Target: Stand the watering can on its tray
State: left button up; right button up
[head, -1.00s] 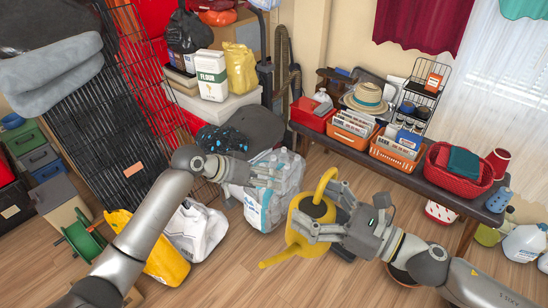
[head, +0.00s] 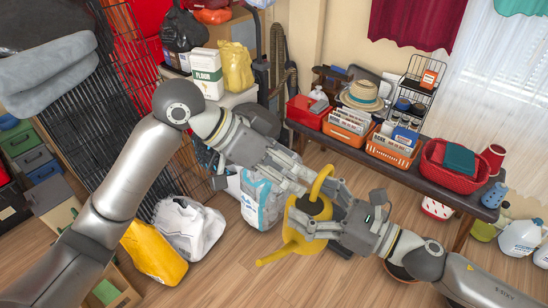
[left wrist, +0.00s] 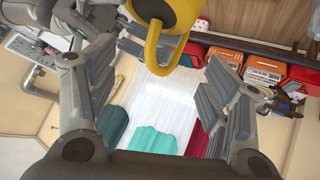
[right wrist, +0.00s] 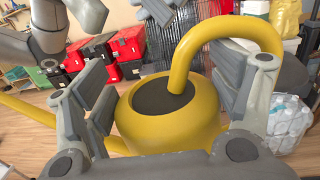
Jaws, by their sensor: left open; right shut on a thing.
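The yellow watering can (head: 296,243) is in the middle of the head view, its spout pointing to the lower left and its handle loop arching up. My right gripper (head: 318,217) is shut on the can's body; the right wrist view shows the can (right wrist: 170,125) between its fingers. My left gripper (head: 296,178) is open beside the handle. In the left wrist view the handle loop (left wrist: 152,50) reaches down between the open fingers, with space on both sides. I cannot make out the tray for certain; a brown round rim (head: 398,274) shows partly under my right wrist.
A dark bench (head: 400,168) with a red crate, orange crates (head: 393,150) and a red basket (head: 458,168) runs along the right. Floor in front is clear.

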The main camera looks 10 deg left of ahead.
aim_at(316, 183)
pick_arm(q)
jog(key=x, duration=0.7)
jog(key=shift+w+d+f, duration=0.1)
jog(key=shift+d+f, duration=0.05)
pick_arm(e)
jog(key=shift+r, duration=0.2)
pick_arm(q)
jog(key=shift+c, duration=0.2)
jog(key=shift+f, duration=0.1)
grip_shut()
pick_arm(e)
jog(key=shift+r, duration=0.1)
jog(key=o, duration=1.1)
jog(key=shift+w, duration=0.1)
jog(key=shift+o, duration=0.2)
pick_arm(q)
jog(key=shift+f, duration=0.1)
pick_arm(e)
jog(key=shift+d, duration=0.15)
